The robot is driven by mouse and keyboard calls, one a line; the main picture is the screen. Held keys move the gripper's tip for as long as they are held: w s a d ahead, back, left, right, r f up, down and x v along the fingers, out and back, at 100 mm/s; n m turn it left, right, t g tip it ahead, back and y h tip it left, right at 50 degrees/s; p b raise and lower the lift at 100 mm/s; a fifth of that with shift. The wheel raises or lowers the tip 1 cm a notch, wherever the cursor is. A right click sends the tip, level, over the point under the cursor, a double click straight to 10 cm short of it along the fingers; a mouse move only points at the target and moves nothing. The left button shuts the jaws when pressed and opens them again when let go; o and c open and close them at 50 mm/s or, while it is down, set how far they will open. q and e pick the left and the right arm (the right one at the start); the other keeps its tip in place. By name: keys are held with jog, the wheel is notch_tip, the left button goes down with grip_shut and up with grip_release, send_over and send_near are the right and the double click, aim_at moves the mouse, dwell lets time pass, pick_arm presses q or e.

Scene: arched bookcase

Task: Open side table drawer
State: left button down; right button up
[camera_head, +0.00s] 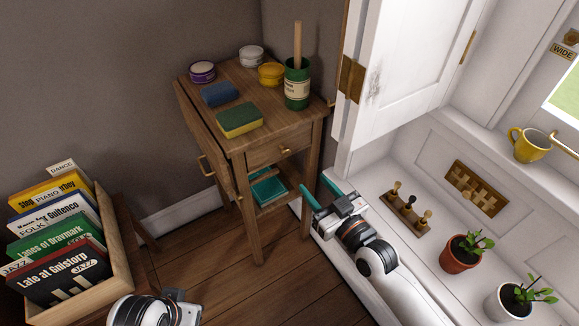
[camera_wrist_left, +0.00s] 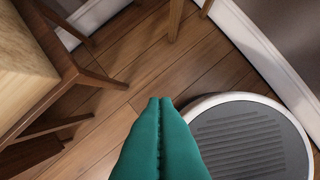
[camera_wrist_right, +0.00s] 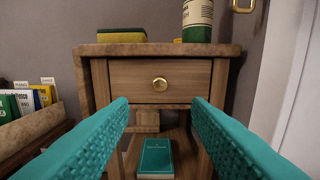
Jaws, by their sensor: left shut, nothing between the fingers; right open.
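The wooden side table (camera_head: 254,148) stands against the wall in the head view. Its drawer front (camera_head: 265,158) is flush with the frame, so the drawer is shut. A round brass knob (camera_wrist_right: 160,84) sits at the middle of the drawer front (camera_wrist_right: 135,83) in the right wrist view. My right gripper (camera_head: 318,190) is open and empty, in front of the drawer. Its teal fingers frame the knob from left and right, apart from it and slightly lower in view. My left gripper (camera_wrist_left: 160,100) is shut and empty above the floor; its fingers are out of the head view.
Sponges (camera_head: 240,120), tins and a green pot (camera_head: 297,85) with a stick stand on the tabletop. A teal book (camera_wrist_right: 156,157) lies on the lower shelf. A record crate (camera_head: 98,285) is at left. A white cabinet door (camera_head: 405,75) hangs open close to the table's right.

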aim_at(287, 153)
jog(key=b+x, duration=0.2)
jog(key=x, duration=0.9)
jog(key=shift+w+a, duration=0.2)
jog(key=shift+w, duration=0.15)
grip_shut()
